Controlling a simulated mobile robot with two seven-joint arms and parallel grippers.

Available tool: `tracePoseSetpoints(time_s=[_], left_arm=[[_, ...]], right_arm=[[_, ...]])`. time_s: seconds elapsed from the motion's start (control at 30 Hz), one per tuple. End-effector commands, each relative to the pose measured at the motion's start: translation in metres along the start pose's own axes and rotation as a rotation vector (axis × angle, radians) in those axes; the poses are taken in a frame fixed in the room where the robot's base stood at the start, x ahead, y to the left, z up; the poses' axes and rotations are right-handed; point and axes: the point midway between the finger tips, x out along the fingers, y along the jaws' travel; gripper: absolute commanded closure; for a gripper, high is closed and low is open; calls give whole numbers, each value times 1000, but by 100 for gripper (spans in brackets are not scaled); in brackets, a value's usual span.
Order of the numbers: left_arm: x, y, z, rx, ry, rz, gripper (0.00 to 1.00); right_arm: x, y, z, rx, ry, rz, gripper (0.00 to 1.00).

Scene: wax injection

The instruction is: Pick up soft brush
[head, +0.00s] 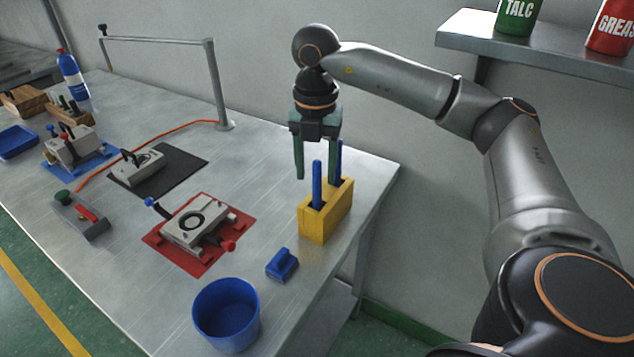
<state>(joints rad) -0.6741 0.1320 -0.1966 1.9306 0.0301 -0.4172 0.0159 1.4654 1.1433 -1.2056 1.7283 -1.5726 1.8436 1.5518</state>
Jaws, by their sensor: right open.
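A yellow holder (327,215) stands on the table near its right edge. Two blue upright handles rise from it: a nearer one (317,184) and a farther one (339,158), partly hidden. What is on their lower ends is hidden in the holder, so I cannot tell which is the soft brush. My right gripper (316,174) points down above the holder, jaws open and empty, its green fingers near the handle tops. I cannot tell whether it touches them. My left gripper is not in view.
A small blue block with a grip (282,264) and a blue bucket (226,314) are in front of the holder. A mould on a red mat (180,262) lies left. A metal rail (217,85) stands behind. A shelf (560,55) with cans is at upper right.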

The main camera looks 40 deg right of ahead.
Motion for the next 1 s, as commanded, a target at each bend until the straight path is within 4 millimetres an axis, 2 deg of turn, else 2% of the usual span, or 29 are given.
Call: tracePoseSetpoints(time_s=[0.1, 0.2, 0.47, 0.9, 1.0], left_arm=[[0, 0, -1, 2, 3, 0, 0], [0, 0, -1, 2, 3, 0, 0], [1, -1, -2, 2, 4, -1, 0], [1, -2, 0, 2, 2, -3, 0], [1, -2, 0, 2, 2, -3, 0]], right_arm=[[19, -3, 0, 0, 1, -3, 43], [28, -3, 0, 0, 2, -1, 43], [31, -2, 0, 0, 1, 0, 43], [30, -2, 0, 0, 1, 0, 92], [30, -2, 0, 0, 1, 0, 100]])
